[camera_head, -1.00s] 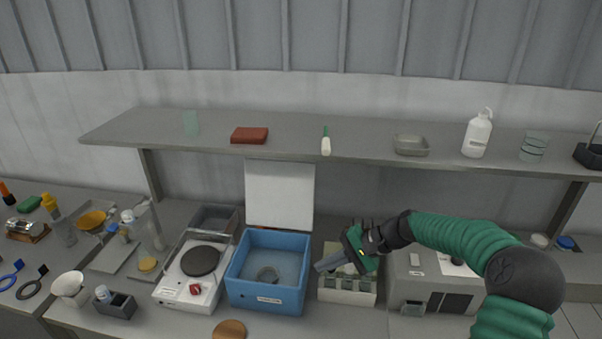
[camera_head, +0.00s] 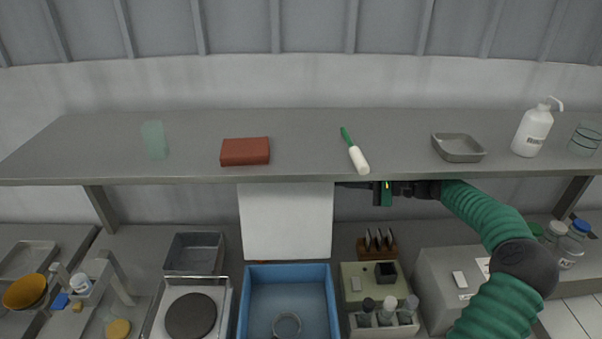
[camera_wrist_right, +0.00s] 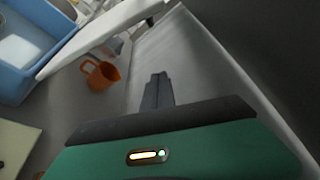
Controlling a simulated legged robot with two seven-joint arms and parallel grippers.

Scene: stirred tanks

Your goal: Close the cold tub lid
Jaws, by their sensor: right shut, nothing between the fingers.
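The cold tub is the blue open-topped box (camera_head: 288,269) on the bench, with a grey ring-shaped thing inside. Its white lid (camera_head: 287,220) stands upright at the tub's back edge, its top close under the shelf front. The right wrist view shows the tub (camera_wrist_right: 22,85) at upper left and the lid (camera_wrist_right: 98,36) nearly edge-on. My right gripper (camera_head: 345,185) is shut and empty, just right of the lid's upper right edge below the shelf. In the wrist view its fingertips (camera_wrist_right: 157,78) point along the lid's back side, seemingly apart from it. My left gripper is not in view.
The shelf (camera_head: 310,175) runs close above my right gripper. An orange jug (camera_wrist_right: 102,75) stands behind the lid. A hotplate (camera_head: 190,315) is left of the tub; a vial block (camera_head: 380,322) and slotted brown rack (camera_head: 377,246) are right.

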